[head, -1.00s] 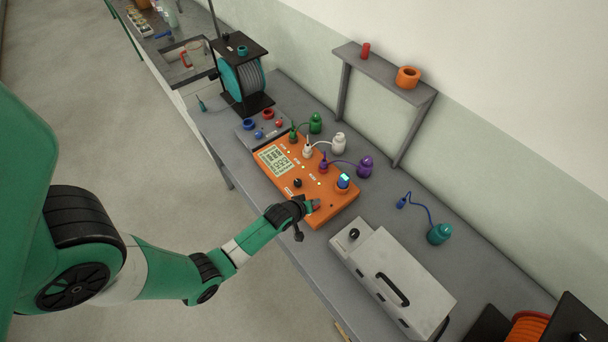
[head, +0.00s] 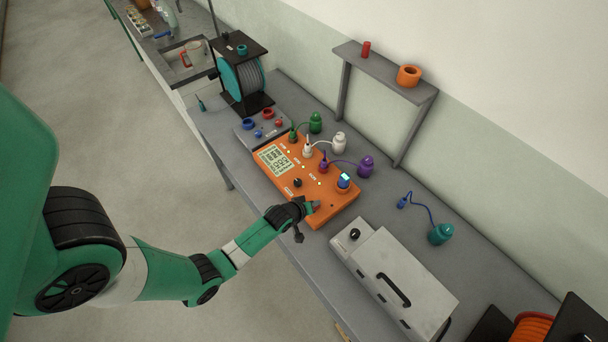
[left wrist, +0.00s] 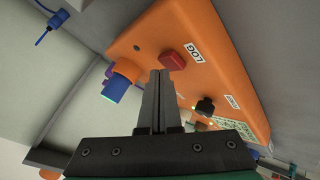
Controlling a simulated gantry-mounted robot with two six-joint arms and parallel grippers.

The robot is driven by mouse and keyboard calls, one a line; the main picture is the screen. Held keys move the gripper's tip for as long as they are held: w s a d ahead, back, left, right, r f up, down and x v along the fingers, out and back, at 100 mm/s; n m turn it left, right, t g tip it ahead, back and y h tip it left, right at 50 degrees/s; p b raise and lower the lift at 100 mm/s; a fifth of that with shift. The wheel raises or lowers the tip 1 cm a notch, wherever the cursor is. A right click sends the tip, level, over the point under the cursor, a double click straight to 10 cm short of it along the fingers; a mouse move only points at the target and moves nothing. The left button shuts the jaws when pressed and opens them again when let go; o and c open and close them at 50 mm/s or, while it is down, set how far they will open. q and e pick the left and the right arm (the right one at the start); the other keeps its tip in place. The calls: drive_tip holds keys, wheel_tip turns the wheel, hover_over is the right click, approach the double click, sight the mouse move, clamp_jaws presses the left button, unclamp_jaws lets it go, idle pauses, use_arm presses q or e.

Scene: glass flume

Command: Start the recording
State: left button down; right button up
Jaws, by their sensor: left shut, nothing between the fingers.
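The orange instrument box (head: 342,208) sits on the grey bench in the head view, with a display (head: 274,160) and a black knob (head: 298,183). My left gripper (head: 314,206) is over its near right end, shut and empty. In the left wrist view the closed fingertips (left wrist: 160,73) show just beside a red square button (left wrist: 172,60) next to a LOG label (left wrist: 198,52). I cannot tell whether they touch it. The gripper largely hides that button in the head view. My right gripper is not in view.
Green (head: 315,122), white (head: 338,143) and purple (head: 366,166) sensors are cabled to the box. A blue plug (head: 344,181) stands near the gripper. A grey case (head: 405,270) lies to the right, a teal sensor (head: 440,233) behind it. A cable reel (head: 242,78) stands left.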

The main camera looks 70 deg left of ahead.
use_arm(q)
drive_tip(key=shift+f+b, duration=0.3)
drive_tip(key=shift+f, duration=0.1)
idle(0.3)
drive_tip(key=shift+r+p, duration=0.95)
drive_tip(key=shift+r, duration=0.05)
wheel_tip(320, 180, up, 6)
drive_tip(key=p, duration=0.5)
drive_tip(key=shift+p, duration=0.35)
